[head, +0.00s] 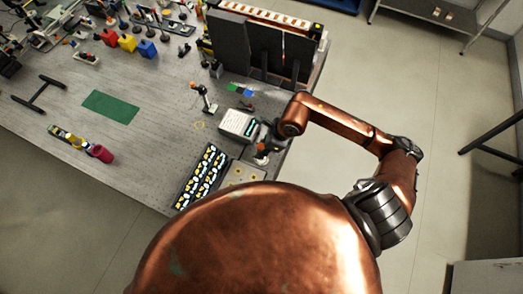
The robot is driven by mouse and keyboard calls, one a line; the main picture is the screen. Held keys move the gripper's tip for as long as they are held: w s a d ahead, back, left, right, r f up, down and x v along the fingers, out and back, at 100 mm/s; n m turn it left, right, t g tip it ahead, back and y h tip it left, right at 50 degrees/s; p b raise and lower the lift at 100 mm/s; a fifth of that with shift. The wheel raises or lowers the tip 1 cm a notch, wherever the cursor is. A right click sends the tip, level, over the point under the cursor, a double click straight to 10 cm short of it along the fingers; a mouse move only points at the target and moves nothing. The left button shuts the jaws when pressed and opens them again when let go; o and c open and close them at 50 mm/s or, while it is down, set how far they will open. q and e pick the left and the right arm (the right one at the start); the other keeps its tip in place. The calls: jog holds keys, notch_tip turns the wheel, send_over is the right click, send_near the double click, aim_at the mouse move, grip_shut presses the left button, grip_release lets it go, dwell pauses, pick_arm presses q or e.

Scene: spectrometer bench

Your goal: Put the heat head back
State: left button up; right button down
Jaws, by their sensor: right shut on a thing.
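My right arm comes in from the right, and its gripper (264,148) points down at the bench's right edge, beside a white box with a small green display (238,124). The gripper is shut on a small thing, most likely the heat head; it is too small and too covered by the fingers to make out. A small orange patch shows at the fingertips. I cannot tell whether the held thing touches anything below. My left gripper is out of view.
A black tray of several small white and yellow pieces (201,176) and a beige plate (243,174) lie near the gripper. An orange-tipped stand (204,97) is behind the box. Dark upright panels (262,47) stand farther back. The bench around the green mat (110,107) is mostly clear.

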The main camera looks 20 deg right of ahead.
jog(key=shift+w+d+f, duration=0.2)
jog(key=shift+w+f, duration=0.15)
jog(key=shift+f, duration=0.1)
notch_tip(320, 180, down, 3)
jog(key=shift+w+r+p, duration=0.1)
jog(key=shift+p, duration=0.6)
jog(key=shift+f, duration=0.4)
jog(key=c, duration=1.6)
grip_release()
jog(key=shift+d+r, duration=0.1)
jog(key=shift+r, duration=0.15)
jog(key=b+v, duration=0.1)
jog(key=v, duration=1)
jog(key=shift+d+r+b, duration=0.1)
jog(key=shift+r+b, duration=0.25)
